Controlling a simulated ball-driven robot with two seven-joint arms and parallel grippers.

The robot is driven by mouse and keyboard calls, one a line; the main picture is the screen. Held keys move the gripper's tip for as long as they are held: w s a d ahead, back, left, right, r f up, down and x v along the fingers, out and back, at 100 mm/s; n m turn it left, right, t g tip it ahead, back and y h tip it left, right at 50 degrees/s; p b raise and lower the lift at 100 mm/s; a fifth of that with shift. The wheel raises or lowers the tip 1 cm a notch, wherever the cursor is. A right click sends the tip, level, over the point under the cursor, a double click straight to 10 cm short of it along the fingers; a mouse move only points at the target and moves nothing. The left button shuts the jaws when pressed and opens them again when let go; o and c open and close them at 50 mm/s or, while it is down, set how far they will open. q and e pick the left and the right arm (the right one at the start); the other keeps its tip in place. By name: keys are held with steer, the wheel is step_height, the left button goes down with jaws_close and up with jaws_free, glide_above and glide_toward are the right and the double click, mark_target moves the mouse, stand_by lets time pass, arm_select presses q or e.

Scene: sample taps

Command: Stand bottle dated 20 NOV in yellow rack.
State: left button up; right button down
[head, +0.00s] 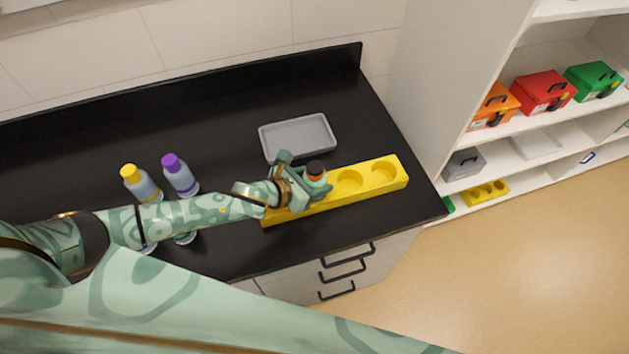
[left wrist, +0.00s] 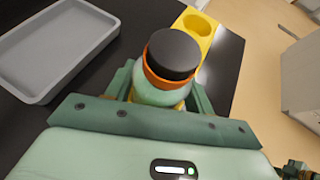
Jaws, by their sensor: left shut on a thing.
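My left gripper (head: 311,184) is shut on a bottle with a black cap and an orange band (head: 315,169). The bottle is upright over the yellow rack (head: 397,178); I cannot tell whether its base is inside a hole. In the left wrist view the bottle (left wrist: 169,66) stands between the fingers, and its date is not readable. The rack lies along the counter's right part, with two empty round holes showing right of the gripper; the arm hides its left part.
A grey tray (head: 297,137) lies behind the rack. A yellow-capped bottle (head: 141,184) and a purple-capped bottle (head: 180,175) stand at the left, with other bottles partly hidden under my arm. A white shelf with orange, red and green boxes (head: 545,92) stands at the right.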

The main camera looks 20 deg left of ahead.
arm_select(q)
steer(key=shift+f, duration=0.15)
steer(key=o, duration=1.2)
steer(key=shift+r, duration=0.25)
steer(key=p+v, duration=0.1)
steer(key=v, duration=1.1)
steer(key=shift+f, duration=0.15)
